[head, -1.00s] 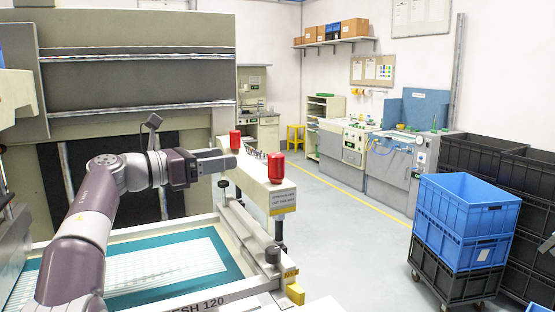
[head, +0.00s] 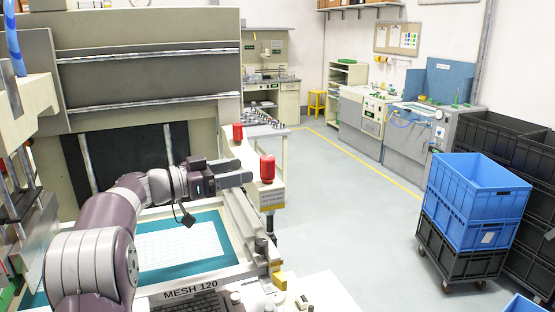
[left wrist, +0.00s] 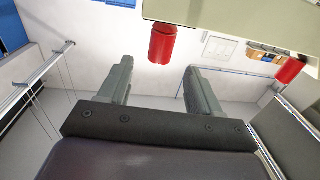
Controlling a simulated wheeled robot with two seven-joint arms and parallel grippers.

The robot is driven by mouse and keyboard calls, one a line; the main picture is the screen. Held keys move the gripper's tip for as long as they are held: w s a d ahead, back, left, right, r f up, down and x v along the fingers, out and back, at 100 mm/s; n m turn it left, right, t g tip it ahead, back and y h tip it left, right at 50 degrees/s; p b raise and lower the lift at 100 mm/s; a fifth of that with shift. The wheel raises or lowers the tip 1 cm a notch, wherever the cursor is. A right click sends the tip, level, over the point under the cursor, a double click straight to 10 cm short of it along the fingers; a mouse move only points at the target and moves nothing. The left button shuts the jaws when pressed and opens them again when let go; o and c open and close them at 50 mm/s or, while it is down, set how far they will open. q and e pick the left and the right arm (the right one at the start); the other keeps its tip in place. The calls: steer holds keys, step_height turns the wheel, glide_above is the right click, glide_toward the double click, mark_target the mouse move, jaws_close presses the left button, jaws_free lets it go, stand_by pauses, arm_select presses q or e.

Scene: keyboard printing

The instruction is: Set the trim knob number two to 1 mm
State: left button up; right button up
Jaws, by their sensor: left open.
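Two red knobs, a far one (head: 238,132) and a near one (head: 267,168), stand upright on a cream beam at the edge of the screen frame. I cannot read which is number two, nor any scale value. A label plate (head: 271,198) on the beam's end is too small to read. My left gripper (head: 249,171) is open and empty beside the beam, left of the near red knob. In the left wrist view its fingers (left wrist: 155,88) are spread, with one red knob (left wrist: 161,43) beyond the gap and another (left wrist: 290,70) at the right. My right gripper is out of view.
The printing frame marked MESH 120 (head: 190,290) lies below my left arm, with a teal-edged screen (head: 207,262). A keyboard (head: 205,306) lies at the bottom edge. Stacked blue crates (head: 478,185) stand at the right. The floor between is clear.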

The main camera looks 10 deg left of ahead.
mark_target(272, 163)
arm_select(q)
steer(key=p+x, duration=0.2)
steer(key=x, duration=0.7)
steer(key=shift+w+d+p, duration=0.15)
steer(key=shift+p, duration=0.25)
steer(key=shift+w+d, duration=0.15)
steer(key=shift+d, duration=0.1)
steer(key=shift+c, duration=0.4)
steer(key=c, duration=0.9)
